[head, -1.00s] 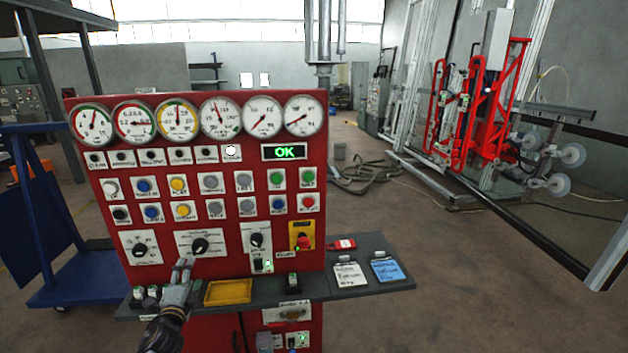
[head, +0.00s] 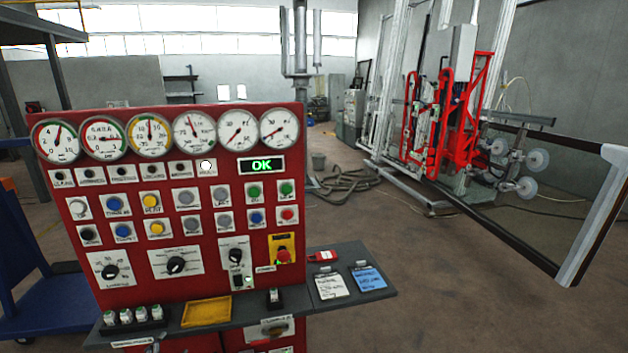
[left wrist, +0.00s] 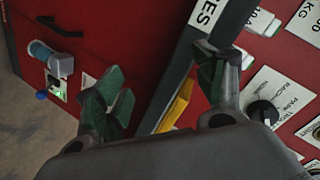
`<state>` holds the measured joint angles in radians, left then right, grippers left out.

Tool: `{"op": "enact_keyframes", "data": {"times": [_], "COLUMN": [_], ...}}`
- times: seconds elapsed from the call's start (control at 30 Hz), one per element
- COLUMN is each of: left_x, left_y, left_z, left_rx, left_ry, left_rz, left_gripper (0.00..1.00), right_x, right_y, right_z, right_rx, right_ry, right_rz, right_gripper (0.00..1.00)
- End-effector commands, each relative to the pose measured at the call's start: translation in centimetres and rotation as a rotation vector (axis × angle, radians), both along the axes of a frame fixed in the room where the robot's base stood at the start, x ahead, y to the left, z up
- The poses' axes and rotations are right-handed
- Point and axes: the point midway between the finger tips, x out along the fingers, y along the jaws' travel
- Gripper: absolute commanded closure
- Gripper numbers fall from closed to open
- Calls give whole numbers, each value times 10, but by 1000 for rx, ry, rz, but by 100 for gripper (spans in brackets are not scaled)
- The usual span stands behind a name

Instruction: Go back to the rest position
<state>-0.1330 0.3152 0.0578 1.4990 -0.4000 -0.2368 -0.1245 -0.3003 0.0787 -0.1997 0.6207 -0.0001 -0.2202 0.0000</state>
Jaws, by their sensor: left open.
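The red control panel (head: 140,225) stands at the left of the head view with gauges, buttons, knobs and a lit display (head: 261,165) reading OK. My left gripper (left wrist: 163,88) shows in the left wrist view with its two fingers spread apart and nothing between them. It is in front of the panel, near the dark shelf edge (left wrist: 175,80), with the yellow tray (left wrist: 178,105) partly visible behind the fingers. My right gripper is in neither view.
The dark shelf (head: 245,305) juts out below the panel. It holds the yellow tray (head: 206,312), a white tag (head: 330,286) and a blue tag (head: 368,279). A blue cart (head: 45,300) stands at left. Open floor (head: 470,300) lies at right, before a red frame manipulator (head: 455,125).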

Motion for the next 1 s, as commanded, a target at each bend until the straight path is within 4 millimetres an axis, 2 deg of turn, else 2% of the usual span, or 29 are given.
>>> {"op": "enact_keyframes", "data": {"times": [0.03, 0.1, 0.27, 0.47, 0.7, 0.87, 1.0], "left_x": [-8, -18, -48, -97, -170, -226, -277], "left_y": [-1, -2, -7, -18, -38, -54, -70], "left_z": [-23, -51, -114, -190, -271, -318, -353], "left_rx": [-39, -87, -189, -297, -397, -446, -477], "left_ry": [30, 69, 160, 278, 426, 527, 617], "left_rz": [14, 32, 77, 140, 212, 256, 291], "left_gripper": [30, 30, 30, 30, 30, 30, 30], "right_x": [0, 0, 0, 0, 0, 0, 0], "right_y": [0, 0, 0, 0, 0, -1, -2], "right_z": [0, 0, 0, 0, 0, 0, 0], "right_rx": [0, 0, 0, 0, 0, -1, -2], "right_ry": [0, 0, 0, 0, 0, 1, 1], "right_rz": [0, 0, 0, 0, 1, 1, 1], "right_gripper": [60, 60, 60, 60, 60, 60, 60]}}
